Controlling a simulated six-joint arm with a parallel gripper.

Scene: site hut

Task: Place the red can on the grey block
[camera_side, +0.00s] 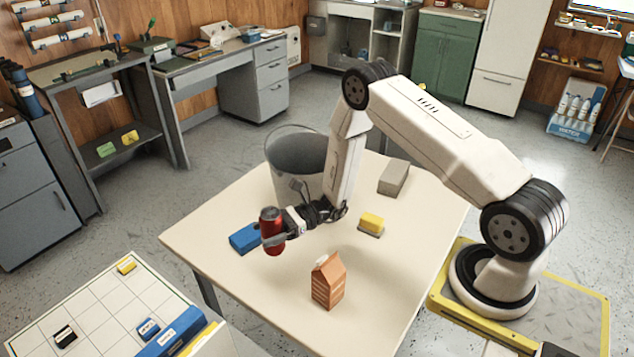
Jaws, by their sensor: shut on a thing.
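My gripper (283,229) is shut on the red can (271,222) and holds it upright over the left part of the cream table (300,330). Whether the can's base touches the table is hard to tell. The grey block (393,178) lies near the table's back right edge, apart from my gripper and the can. Its top is bare.
A blue block (243,239) sits just left of the can. A grey bucket (287,160) stands behind it. A yellow sponge-like piece (371,224) lies mid-table, and an orange carton (328,281) stands in front. The table's right side is clear.

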